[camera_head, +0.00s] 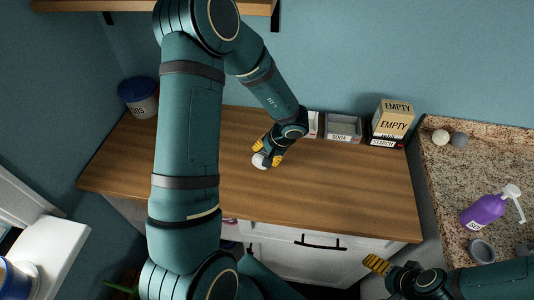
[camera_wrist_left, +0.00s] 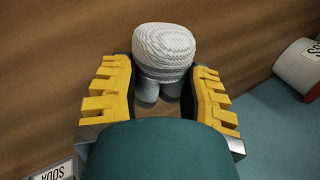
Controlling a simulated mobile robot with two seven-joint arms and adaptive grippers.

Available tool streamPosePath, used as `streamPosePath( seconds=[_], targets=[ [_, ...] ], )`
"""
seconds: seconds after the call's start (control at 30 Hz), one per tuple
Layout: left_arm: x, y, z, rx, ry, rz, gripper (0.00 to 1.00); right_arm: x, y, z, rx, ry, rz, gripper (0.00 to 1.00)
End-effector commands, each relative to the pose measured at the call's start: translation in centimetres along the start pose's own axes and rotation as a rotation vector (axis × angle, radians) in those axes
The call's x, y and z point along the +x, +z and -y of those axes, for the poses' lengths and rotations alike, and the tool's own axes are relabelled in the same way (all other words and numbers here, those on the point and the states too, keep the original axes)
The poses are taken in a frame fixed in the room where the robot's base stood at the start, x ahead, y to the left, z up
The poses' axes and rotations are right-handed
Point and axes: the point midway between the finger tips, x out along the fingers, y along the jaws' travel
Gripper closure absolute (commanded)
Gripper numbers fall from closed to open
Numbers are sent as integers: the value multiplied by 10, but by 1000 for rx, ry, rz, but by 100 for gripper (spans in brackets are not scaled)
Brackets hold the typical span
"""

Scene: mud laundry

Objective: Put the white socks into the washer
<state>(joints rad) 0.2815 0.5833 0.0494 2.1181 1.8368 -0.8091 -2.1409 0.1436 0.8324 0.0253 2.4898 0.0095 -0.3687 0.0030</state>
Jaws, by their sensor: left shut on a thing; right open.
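A rolled pair of white socks (camera_head: 261,161) is at my left gripper (camera_head: 268,151), over the middle of the wooden counter (camera_head: 340,190). In the left wrist view the ribbed white socks (camera_wrist_left: 163,48) sit between the yellow fingers of the left gripper (camera_wrist_left: 158,92), which is shut on them. I cannot tell whether the socks still touch the wood. My right gripper (camera_head: 388,272) is open, low at the right in front of the counter, and only partly visible. I cannot make out the washer in these views.
A blue-lidded tub (camera_head: 140,98) stands at the counter's back left. A soda box (camera_head: 343,128) and a starch box (camera_head: 392,120) stand at the back right. Bare wood lies right of the left gripper.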

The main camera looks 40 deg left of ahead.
Motion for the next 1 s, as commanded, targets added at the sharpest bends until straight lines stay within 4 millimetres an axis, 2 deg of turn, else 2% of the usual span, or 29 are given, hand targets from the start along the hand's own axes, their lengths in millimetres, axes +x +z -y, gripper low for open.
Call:
streamPosePath(
  seconds=[0.07, 0.1, 0.13, 0.17, 0.57, 0.67, 1.0],
  targets=[
    [1, 0, 0, 1, 0, 1, 88, -2, 0, 1, 0, 0, 0, 10],
    [2, 0, -1, 0, 0, 0, 42, -2, 0, 1, 0, 0, 0, 10],
    [2, 0, -1, 0, 0, 0, 31, -2, 0, 1, 0, 0, 0, 10],
    [2, 0, -1, 0, 0, 0, 28, -2, 0, 0, 0, 0, 0, 10],
    [-3, 0, 0, 0, 0, 0, 28, 0, 0, 0, 0, 0, 1, 10],
    [-18, -1, 0, 1, 0, -2, 28, -7, -1, 2, 0, -1, 1, 10],
    [-87, 0, 1, 0, 0, -2, 28, -30, -3, 10, 0, -5, 1, 10]
  ],
)
